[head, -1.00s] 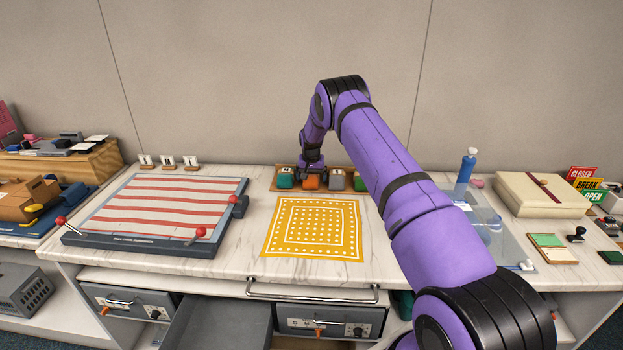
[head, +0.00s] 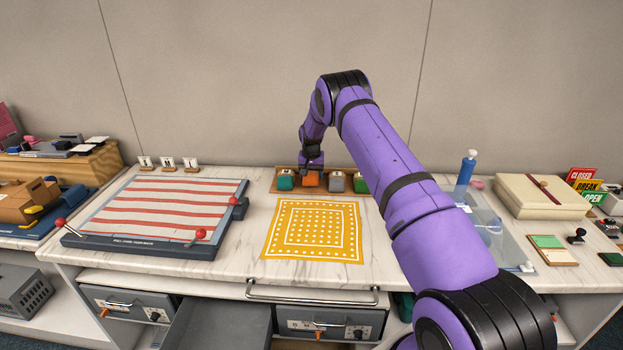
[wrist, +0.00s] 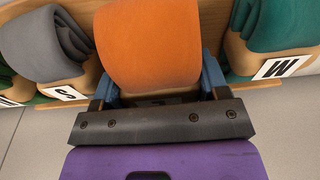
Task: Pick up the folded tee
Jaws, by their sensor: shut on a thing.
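The folded tee seems to be the orange rolled cloth (head: 311,179) in the wooden rack at the back of the counter; it fills the middle of the wrist view (wrist: 150,45). My gripper (head: 312,168) reaches down over it from behind. In the wrist view my gripper (wrist: 158,92) has a blue finger on each side of the orange cloth and is shut on it. The cloth still sits in its slot in the rack. Its lower part and any label are hidden by the gripper.
The wooden rack (head: 323,192) also holds a teal roll (head: 285,180), a grey roll (head: 337,182) and a green roll (head: 361,183), close beside the orange one. A yellow patterned cloth (head: 312,247) lies in front. A striped cloth on a board (head: 90,240) is at left.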

